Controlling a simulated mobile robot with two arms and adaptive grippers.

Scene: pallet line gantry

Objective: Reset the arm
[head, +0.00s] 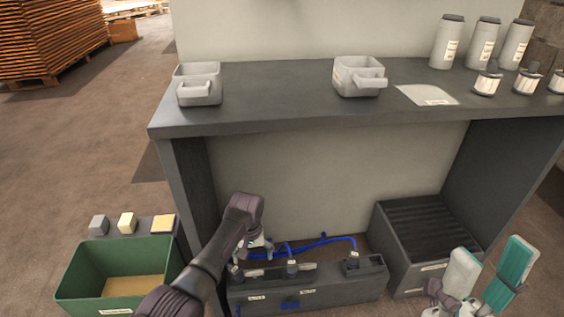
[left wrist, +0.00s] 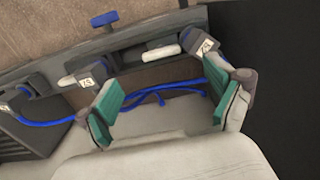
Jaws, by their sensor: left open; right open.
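My left arm reaches down in front of the counter in the head view. Its gripper (head: 258,246) is low, by a dark block with plugs (head: 335,289) and a blue cable (head: 322,242), and partly hidden by my arm. In the left wrist view, my left gripper (left wrist: 167,98) is open, teal pads apart. The blue cable (left wrist: 160,92) shows between the pads, and I cannot tell whether it touches them. Labelled plugs (left wrist: 88,76) sit beyond. My right gripper (head: 486,282) is open and empty at the lower right, with teal pads apart.
The dark counter (head: 270,95) spans above the left gripper and holds grey bins (head: 199,85), canisters (head: 447,42) and spools (head: 487,79). A dark slotted crate (head: 400,257) stands under it at right. A green bin (head: 85,270) is at left.

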